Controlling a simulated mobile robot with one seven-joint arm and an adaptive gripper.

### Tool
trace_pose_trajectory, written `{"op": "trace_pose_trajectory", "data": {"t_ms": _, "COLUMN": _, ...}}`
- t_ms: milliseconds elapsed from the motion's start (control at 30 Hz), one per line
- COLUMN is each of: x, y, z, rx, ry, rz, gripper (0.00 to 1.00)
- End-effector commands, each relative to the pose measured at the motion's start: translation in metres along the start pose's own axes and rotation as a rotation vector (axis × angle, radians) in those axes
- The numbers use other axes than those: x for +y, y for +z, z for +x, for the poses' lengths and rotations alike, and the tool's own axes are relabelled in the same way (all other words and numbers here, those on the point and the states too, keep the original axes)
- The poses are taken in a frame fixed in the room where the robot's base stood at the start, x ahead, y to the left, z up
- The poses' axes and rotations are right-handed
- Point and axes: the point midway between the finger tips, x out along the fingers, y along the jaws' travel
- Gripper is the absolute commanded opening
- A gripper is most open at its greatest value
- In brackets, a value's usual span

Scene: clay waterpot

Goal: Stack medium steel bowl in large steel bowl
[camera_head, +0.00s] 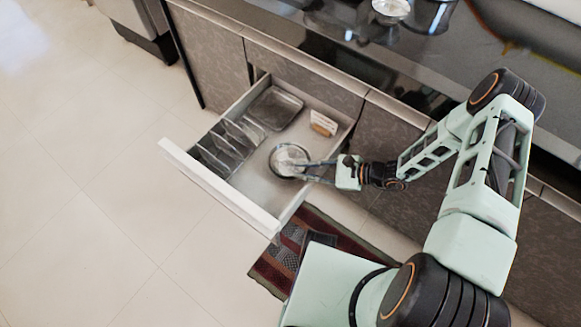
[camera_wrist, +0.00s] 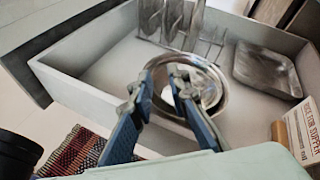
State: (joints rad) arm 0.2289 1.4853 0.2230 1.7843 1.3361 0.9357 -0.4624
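A round steel bowl (camera_head: 281,169) sits in the open drawer, and it also shows in the wrist view (camera_wrist: 222,95). A smaller round shape shows inside its rim; I cannot tell whether this is a second bowl or the bowl's own base. My gripper (camera_head: 301,170) reaches over the bowl from the right in the head view. A shiny steel bowl (camera_head: 391,8) stands on the counter at the top edge.
The open drawer (camera_head: 222,190) also holds a dark rack (camera_head: 224,147) with several slots, a rectangular steel tray (camera_head: 273,107) and a small labelled box (camera_head: 323,122). A patterned rug (camera_head: 335,237) lies on the floor below.

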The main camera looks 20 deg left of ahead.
Motion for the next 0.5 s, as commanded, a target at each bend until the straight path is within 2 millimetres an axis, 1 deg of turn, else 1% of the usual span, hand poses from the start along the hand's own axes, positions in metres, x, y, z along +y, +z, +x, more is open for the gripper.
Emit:
{"op": "trace_pose_trajectory", "data": {"t_ms": 33, "x": -0.002, "y": 0.001, "z": -0.013, "rx": 0.002, "ry": -0.003, "rz": 0.0, "gripper": 0.16}}
{"op": "trace_pose_trajectory", "data": {"t_ms": 100, "x": -0.002, "y": 0.001, "z": -0.028, "rx": 0.001, "ry": -0.003, "rz": -0.001, "gripper": 0.16}}
{"op": "trace_pose_trajectory", "data": {"t_ms": 200, "x": -0.001, "y": 0.001, "z": -0.043, "rx": 0.0, "ry": -0.003, "rz": 0.0, "gripper": 0.16}}
{"op": "trace_pose_trajectory", "data": {"t_ms": 333, "x": -0.001, "y": 0.001, "z": -0.056, "rx": -0.002, "ry": -0.002, "rz": 0.0, "gripper": 0.16}}
{"op": "trace_pose_trajectory", "data": {"t_ms": 500, "x": 0.0, "y": 0.001, "z": -0.062, "rx": -0.002, "ry": -0.001, "rz": 0.0, "gripper": 0.16}}
